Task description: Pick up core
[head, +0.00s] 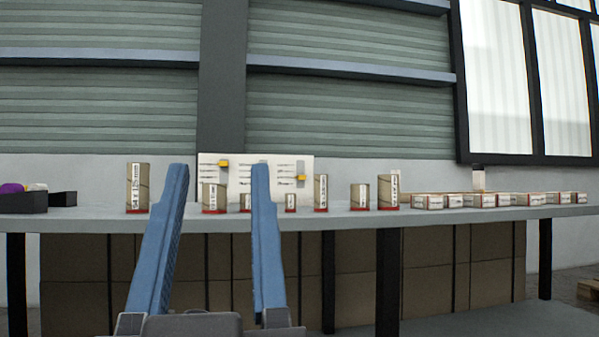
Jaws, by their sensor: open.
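Several upright brown kraft cores with white labels and red bases stand in a row on a long grey table (345,219). A tall core (137,188) stands at the left, and a shorter core (211,197) shows between my fingers. Further right are a tall thin core (321,192), a short core (359,196) and a wider core (388,191). My gripper (220,175) is open and empty in front of the table, its two blue fingers pointing up and forward. I cannot tell which core the task means.
Several low white boxes (430,201) lie on the table's right part. A dark bin (22,201) with purple contents stands at the left end. A white board (300,172) stands behind the row. Brown cartons (430,270) and dark legs are under the table.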

